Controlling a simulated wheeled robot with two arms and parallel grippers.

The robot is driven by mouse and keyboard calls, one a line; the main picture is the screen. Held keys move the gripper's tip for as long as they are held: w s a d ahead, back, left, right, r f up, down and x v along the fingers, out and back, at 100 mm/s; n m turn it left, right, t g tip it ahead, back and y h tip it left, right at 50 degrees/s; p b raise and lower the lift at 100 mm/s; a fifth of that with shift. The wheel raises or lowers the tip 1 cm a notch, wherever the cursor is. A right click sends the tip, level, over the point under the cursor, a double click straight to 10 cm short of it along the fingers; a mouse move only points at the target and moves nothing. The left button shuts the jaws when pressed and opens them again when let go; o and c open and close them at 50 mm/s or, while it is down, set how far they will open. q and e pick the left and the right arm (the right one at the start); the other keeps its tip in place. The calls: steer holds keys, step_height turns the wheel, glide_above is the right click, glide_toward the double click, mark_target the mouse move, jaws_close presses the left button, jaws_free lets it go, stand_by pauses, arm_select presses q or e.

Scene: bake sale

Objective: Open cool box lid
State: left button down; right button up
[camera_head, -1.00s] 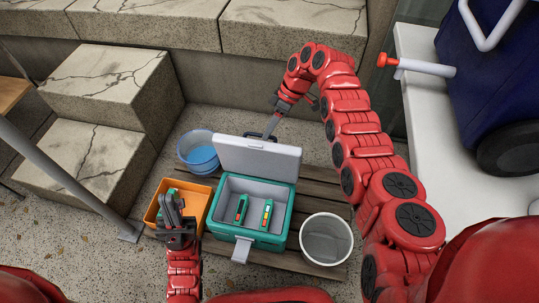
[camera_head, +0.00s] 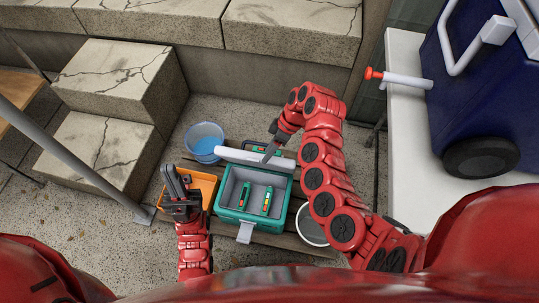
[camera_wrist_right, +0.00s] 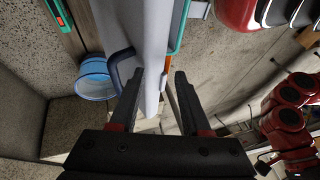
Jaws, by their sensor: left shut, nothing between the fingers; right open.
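The cool box (camera_head: 228,212) is teal with a pale grey inside and stands on wooden slats. Its white lid (camera_head: 240,156) is raised at the far side, and the inside shows with two small green items (camera_head: 266,201). My right gripper (camera_head: 271,152) is at the lid's top edge. In the right wrist view my right gripper (camera_wrist_right: 160,75) is open, with the lid (camera_wrist_right: 150,40) reaching between its fingers. A dark handle loop (camera_wrist_right: 118,68) shows beside the lid. My left gripper (camera_head: 172,178) is shut and empty, over the orange crate left of the box.
An orange crate (camera_head: 207,187) stands left of the box and a blue bucket (camera_head: 204,139) behind it. A pale bucket (camera_head: 307,226) at right is partly hidden by my right arm. Stone steps (camera_head: 115,85) are at left; a white table (camera_head: 407,120) holds a blue wheeled cooler (camera_head: 425,55).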

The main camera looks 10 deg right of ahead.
steer(key=shift+s+a+r+p, duration=0.15)
steer(key=shift+s+p, duration=1.3)
steer(key=shift+s, duration=0.65)
